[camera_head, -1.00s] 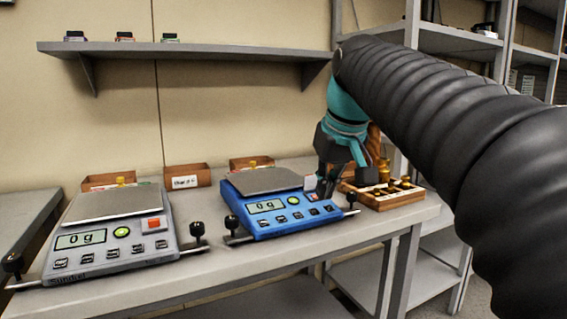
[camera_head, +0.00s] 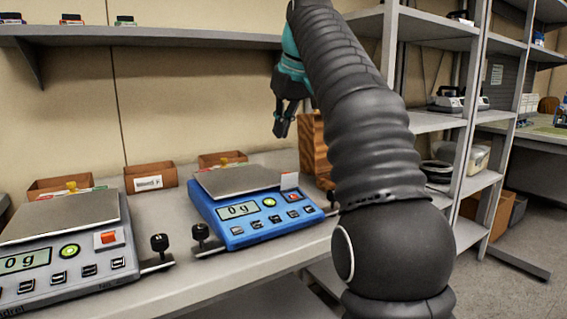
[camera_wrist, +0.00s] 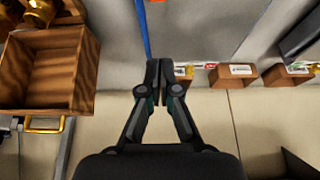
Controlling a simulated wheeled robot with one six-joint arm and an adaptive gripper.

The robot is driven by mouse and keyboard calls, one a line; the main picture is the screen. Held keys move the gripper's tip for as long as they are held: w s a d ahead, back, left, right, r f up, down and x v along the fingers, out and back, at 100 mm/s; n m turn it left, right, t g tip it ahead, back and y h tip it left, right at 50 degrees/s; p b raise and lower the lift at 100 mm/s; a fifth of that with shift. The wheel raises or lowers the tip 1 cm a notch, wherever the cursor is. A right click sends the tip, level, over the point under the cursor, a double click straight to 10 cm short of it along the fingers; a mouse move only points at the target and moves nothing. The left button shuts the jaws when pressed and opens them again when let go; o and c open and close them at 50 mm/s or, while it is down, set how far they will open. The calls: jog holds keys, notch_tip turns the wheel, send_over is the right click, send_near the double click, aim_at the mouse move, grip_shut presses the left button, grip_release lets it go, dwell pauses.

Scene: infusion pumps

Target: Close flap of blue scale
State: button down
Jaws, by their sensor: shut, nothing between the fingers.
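The blue scale (camera_head: 237,237) stands on the bench, its display reading 0 g. A small pale flap (camera_head: 289,181) stands upright beside the red button (camera_head: 293,197) at the scale's right side. My gripper (camera_head: 282,132) is shut and empty. It is raised above and behind the scale, apart from the flap. In the wrist view my gripper (camera_wrist: 161,68) shows its fingers together, with a strip of the blue scale's edge (camera_wrist: 142,28) beyond them. The flap cannot be made out in the wrist view.
A grey scale (camera_head: 75,262) stands to the left. Small wooden boxes (camera_head: 150,178) line the wall. A wooden case (camera_head: 313,148), partly hidden by my arm, stands right of the blue scale; brass weights (camera_wrist: 40,10) show in the wrist view. A wall shelf (camera_head: 170,37) runs above.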

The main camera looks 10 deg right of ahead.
aim_at(288, 181)
jog(key=b+x, duration=0.1)
jog(key=x, duration=0.7)
jog(key=shift+f+b, duration=0.3)
jog(key=shift+f, duration=0.1)
jog(key=s, duration=0.1)
jog(key=s+d, duration=0.1)
jog(key=shift+s+b, duration=0.4)
jog(key=shift+s+d, duration=0.15)
jog(key=shift+s, duration=0.3)
